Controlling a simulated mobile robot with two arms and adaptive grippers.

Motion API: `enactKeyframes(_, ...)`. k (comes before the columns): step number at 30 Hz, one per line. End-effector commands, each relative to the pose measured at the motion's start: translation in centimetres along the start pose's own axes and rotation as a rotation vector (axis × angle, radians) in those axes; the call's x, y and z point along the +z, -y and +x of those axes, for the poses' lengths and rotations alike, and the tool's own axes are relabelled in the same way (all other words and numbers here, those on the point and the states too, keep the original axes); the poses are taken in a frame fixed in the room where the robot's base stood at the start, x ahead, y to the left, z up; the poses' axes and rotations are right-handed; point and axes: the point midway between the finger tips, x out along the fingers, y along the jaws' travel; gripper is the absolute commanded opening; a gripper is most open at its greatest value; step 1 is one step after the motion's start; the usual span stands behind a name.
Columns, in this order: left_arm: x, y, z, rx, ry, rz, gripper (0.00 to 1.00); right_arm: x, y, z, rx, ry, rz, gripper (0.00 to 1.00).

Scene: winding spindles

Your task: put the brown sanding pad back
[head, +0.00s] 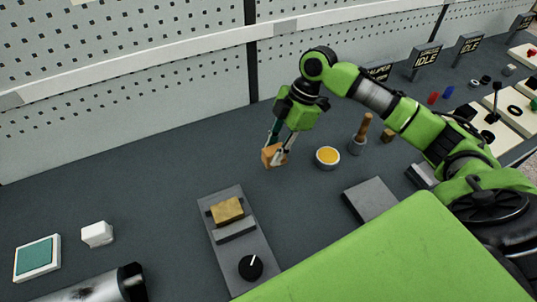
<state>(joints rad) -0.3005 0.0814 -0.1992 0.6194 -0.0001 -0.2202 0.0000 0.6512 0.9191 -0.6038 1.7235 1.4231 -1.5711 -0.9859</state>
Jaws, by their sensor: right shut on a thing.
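My right gripper (277,150) points down and is shut on a small orange-brown block, which I take to be the brown sanding pad (270,155). The fingers cover part of the pad. It is over the dark bench, behind and to the right of a grey fixture; whether it touches the bench I cannot tell. The grey fixture (211,230) carries a tan block (227,210), a grey bar (235,229) and a black knob (251,267). My left gripper is not in view.
A round cup with yellow contents (328,157) stands right of the pad, with a wooden-handled tool (361,133) beyond. A grey flat block (370,199) lies nearer. A white cube (97,234) and teal-topped tray (37,258) are at left. The bench's left middle is clear.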

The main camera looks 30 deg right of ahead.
Motion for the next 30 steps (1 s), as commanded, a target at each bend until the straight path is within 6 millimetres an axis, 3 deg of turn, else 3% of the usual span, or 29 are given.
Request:
enactKeyframes(10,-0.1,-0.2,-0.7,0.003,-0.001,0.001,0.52,0.2,-2.1,2.6,0.002,-0.001,0.000,0.03)
enactKeyframes(17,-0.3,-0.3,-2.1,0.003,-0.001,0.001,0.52,1.4,-2.0,5.3,0.000,0.001,0.002,0.03)
enactKeyframes(26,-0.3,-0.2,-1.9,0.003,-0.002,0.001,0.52,1.6,-2.1,5.7,0.003,0.001,0.000,0.03)
enactKeyframes(27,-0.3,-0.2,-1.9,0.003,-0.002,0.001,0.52,1.6,-2.1,5.7,0.003,0.001,0.000,0.26)
enactKeyframes(29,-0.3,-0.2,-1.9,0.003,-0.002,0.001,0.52,1.6,-2.1,5.7,0.003,0.001,0.000,0.40)
enactKeyframes(30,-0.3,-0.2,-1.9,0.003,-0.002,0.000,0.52,1.6,-2.1,5.7,0.003,0.001,0.000,0.40)
